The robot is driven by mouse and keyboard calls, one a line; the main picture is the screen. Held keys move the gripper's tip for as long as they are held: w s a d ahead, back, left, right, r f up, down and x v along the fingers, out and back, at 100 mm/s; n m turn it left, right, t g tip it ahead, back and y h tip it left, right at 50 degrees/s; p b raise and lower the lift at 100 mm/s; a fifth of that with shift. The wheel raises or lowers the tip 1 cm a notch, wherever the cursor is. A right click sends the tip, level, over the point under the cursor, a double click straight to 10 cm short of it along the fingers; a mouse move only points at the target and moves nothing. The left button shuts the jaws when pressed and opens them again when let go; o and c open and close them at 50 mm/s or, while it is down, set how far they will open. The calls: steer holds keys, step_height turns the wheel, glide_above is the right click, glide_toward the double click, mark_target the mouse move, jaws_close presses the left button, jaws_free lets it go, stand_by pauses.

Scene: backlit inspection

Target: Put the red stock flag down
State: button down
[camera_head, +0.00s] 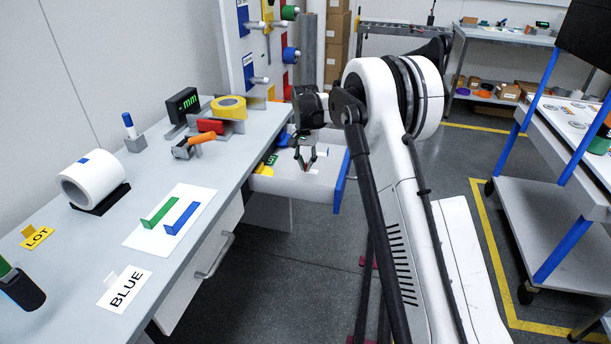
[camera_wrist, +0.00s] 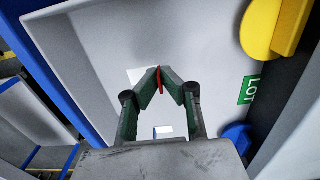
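My gripper (camera_wrist: 161,82) reaches down over an open white drawer (camera_wrist: 205,65). Its two green-padded fingertips close on a thin red piece, the red stock flag (camera_wrist: 160,80), seen nearly edge-on. In the head view my gripper (camera_head: 306,160) shows above the drawer (camera_head: 322,176), which has a blue front (camera_head: 342,180). White patches lie near and between the fingers in the wrist view. I cannot tell whether they belong to the flag, or whether the flag touches the drawer floor.
In the drawer are a green LOT tag (camera_wrist: 248,90), a yellow round piece (camera_wrist: 262,30) and a blue piece (camera_wrist: 237,133). The bench (camera_head: 75,235) holds a white roll (camera_head: 92,178), a white card with green and blue flags, and a BLUE label (camera_head: 125,290).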

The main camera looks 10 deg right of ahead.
steer(key=shift+f+b, duration=0.5)
steer(key=shift+f, duration=1.5)
steer(key=shift+f, duration=0.1)
steer(key=c, duration=2.4)
jaws_free()
steer(key=shift+c, duration=0.2)
steer(key=o, duration=0.5)
